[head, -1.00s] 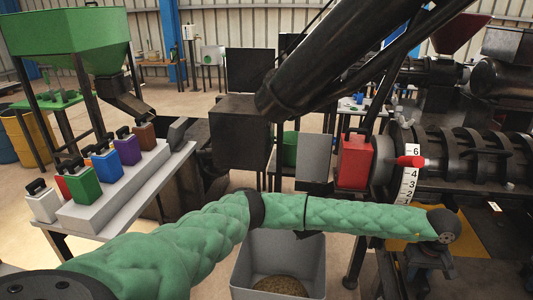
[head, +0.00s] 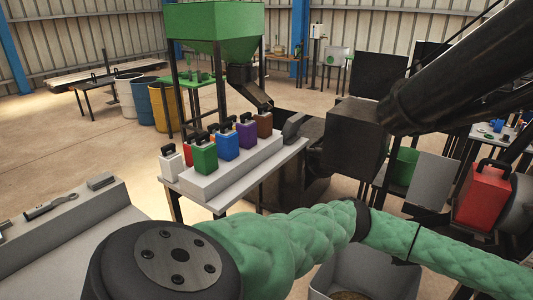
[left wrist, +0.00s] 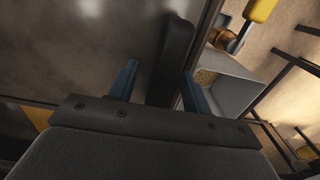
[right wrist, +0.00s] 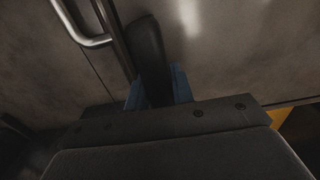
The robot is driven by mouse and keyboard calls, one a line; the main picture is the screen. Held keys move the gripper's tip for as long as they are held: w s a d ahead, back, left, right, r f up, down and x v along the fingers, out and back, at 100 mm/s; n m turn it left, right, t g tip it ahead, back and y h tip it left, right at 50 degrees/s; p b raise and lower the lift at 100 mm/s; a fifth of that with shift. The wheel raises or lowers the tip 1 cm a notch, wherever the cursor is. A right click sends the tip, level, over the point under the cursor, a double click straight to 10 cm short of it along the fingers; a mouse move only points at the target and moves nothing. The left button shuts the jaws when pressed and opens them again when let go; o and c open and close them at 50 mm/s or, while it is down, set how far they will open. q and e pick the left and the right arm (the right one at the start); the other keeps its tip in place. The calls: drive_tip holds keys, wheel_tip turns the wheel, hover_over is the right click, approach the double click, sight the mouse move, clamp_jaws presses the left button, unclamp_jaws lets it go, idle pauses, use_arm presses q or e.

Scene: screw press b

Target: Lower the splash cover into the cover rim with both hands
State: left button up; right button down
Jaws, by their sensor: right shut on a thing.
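In the right wrist view, my right gripper (right wrist: 157,82) is shut on a black handle (right wrist: 150,48) in front of a dull metal surface (right wrist: 220,60). In the left wrist view, my left gripper (left wrist: 158,75) is open. Its blue fingers stand either side of another black handle (left wrist: 175,50), which is closer to the right finger, with a gap on the left. The metal surface (left wrist: 80,50) beside this handle seems to be the splash cover, but its full outline is hidden. Neither gripper shows in the head view. I cannot make out the cover rim.
A grey bin (head: 345,268) with granular material stands below my green-sleeved arm. A red handled box (head: 483,195) is at the right. Several coloured handled blocks stand on a grey stepped stand (head: 235,165). A green hopper (head: 215,22) and barrels (head: 163,103) are behind.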

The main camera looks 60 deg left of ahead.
use_arm(q)
drive_tip(key=shift+r, duration=1.5)
use_arm(e)
drive_tip(key=shift+r, duration=0.1)
use_arm(q)
drive_tip(key=shift+r, duration=0.1)
wheel_tip(320, 180, up, 7)
drive_tip(key=shift+r, duration=0.15)
use_arm(e)
drive_tip(key=c, duration=1.1)
unclamp_jaws()
